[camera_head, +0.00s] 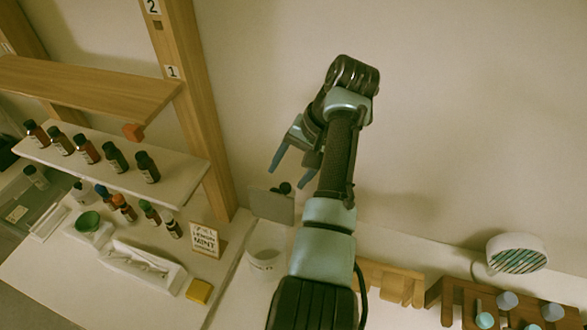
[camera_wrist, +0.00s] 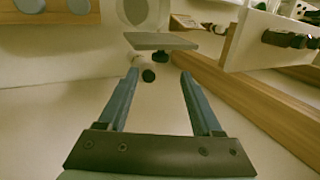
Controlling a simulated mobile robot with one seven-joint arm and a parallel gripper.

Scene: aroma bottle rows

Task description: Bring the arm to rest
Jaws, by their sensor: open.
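My gripper (camera_head: 292,162) is raised in front of the wall, above the work surface and to the right of the shelf post. Its two blue-grey fingers also show in the wrist view (camera_wrist: 158,88), spread apart with nothing between them. Past the fingertips in the wrist view is a grey plate (camera_wrist: 160,41) with dark round parts below it. The same grey plate shows in the head view (camera_head: 270,206), beneath the gripper and apart from it. My arm reaches up from the bottom middle of the head view.
A wooden shelf unit (camera_head: 190,90) stands left, with several dark bottles (camera_head: 115,158) on its white shelf. A green bowl (camera_head: 88,222), a white tray (camera_head: 142,264), a yellow block (camera_head: 199,291) and a white cup (camera_head: 265,260) are below. A wooden rack (camera_head: 455,295) stands lower right.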

